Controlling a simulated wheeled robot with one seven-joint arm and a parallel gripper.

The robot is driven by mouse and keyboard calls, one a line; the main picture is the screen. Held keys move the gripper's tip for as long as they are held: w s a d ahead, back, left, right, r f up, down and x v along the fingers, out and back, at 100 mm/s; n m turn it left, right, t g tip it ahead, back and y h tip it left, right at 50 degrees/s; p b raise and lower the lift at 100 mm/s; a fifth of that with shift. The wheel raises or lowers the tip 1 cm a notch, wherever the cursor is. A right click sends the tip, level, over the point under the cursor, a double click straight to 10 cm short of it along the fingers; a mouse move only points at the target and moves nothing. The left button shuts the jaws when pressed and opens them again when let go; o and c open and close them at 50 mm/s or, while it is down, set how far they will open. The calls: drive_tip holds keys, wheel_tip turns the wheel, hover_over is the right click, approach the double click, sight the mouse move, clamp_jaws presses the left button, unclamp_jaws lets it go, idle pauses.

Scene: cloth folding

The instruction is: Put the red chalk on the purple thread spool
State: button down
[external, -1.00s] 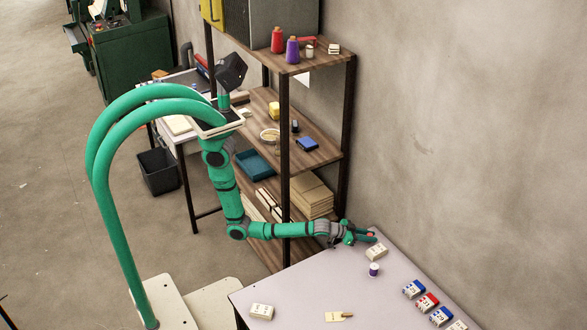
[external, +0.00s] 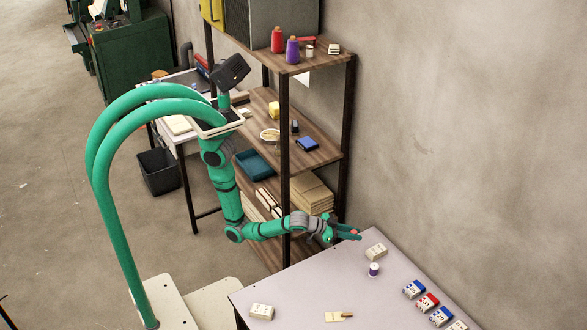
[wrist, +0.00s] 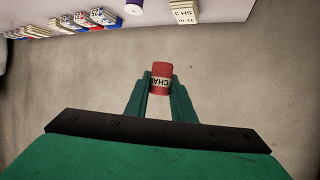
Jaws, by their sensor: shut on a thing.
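My gripper (external: 349,234) is shut on the red chalk (wrist: 160,78), a short red piece with a pale lettered band. In the wrist view the chalk sits between my two green fingers, and the floor or wall shows behind it. The purple thread spool (external: 374,270), with a white top, stands upright on the table, to the right of and below my gripper in the picture. Part of it also shows at the top of the wrist view (wrist: 134,8).
On the table (external: 320,285), a cream block (external: 376,251) lies behind the spool. Several blue and red labelled boxes (external: 427,302) line the right side. Another cream block (external: 262,311) and a small card (external: 339,316) lie in front. A wooden shelf (external: 330,152) stands close behind my arm.

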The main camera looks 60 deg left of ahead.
drive_tip(key=s+r, duration=0.2)
drive_tip(key=s, duration=0.1)
hover_over(375, 266)
drive_tip(key=f, duration=0.9)
drive_tip(key=shift+s+a+f, duration=0.1)
drive_tip(key=shift+s+a, duration=0.15)
drive_tip(key=shift+s, duration=0.1)
drive_tip(key=shift+w+d+f, duration=0.15)
drive_tip(key=shift+d+f, duration=0.05)
drive_tip(key=shift+f, duration=0.15)
drive_tip(key=shift+w+f, duration=0.1)
drive_tip(key=shift+f, duration=1.55)
drive_tip(key=shift+f, duration=0.15)
drive_tip(key=c, duration=1.5)
unclamp_jaws()
